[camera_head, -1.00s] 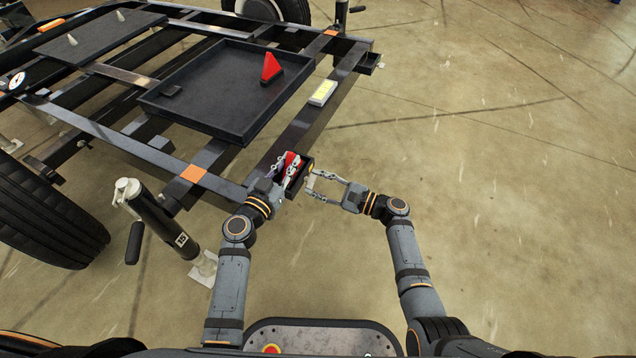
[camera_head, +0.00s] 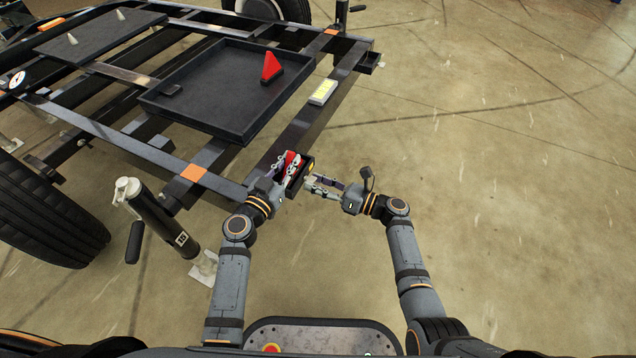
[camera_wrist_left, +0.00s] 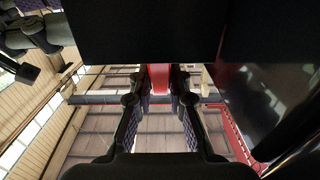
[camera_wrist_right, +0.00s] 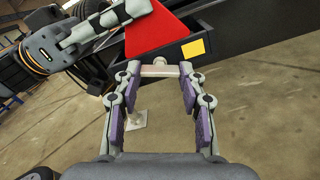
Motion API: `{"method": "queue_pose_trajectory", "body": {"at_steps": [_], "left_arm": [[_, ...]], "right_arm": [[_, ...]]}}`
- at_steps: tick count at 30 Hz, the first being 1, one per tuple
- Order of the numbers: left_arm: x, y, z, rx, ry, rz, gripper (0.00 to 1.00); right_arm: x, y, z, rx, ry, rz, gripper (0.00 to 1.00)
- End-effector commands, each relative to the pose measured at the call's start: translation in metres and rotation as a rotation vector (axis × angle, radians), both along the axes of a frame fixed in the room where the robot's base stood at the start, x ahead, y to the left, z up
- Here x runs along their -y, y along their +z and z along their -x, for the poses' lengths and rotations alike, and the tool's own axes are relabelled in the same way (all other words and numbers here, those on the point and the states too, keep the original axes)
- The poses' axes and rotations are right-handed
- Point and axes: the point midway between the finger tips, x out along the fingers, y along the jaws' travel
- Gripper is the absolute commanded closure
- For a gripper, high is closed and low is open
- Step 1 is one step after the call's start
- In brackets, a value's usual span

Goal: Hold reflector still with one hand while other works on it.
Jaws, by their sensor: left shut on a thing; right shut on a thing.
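The red reflector (camera_head: 292,157) sits in a dark open-topped housing (camera_wrist_right: 222,38) with a yellow square (camera_wrist_right: 194,48) on its end, at the trailer's near corner. My left gripper (camera_head: 289,171) is shut on the reflector; its red edge shows between the fingers in the left wrist view (camera_wrist_left: 158,78). My right gripper (camera_head: 316,180) is just right of the housing. In the right wrist view its fingers (camera_wrist_right: 159,72) are shut on a small pale knob (camera_wrist_right: 159,66) below the housing. How the knob joins the housing is hidden.
The dark trailer frame (camera_head: 300,122) reaches back from the near corner. A black tray (camera_head: 205,88) on it holds another red triangular reflector (camera_head: 271,70). A pale lamp (camera_head: 322,92) lies on the right rail. A jack (camera_head: 160,220) stands left. The floor at right is clear.

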Motion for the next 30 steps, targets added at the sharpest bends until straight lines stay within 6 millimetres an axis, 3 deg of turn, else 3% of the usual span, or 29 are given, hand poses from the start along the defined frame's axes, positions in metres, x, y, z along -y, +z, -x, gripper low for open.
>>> {"method": "queue_pose_trajectory", "body": {"at_steps": [18, 30], "left_arm": [[0.0001, -0.0007, 0.0001, -0.001, 0.0, 0.0, 1.0], [0.0001, -0.0007, 0.0001, -0.001, 0.0, 0.0, 1.0]], "right_arm": [[0.0014, -0.0022, 0.0021, -0.529, -0.002, -0.222, 0.91], [0.0014, -0.0018, 0.0023, -0.756, -0.004, -0.321, 0.91]]}}
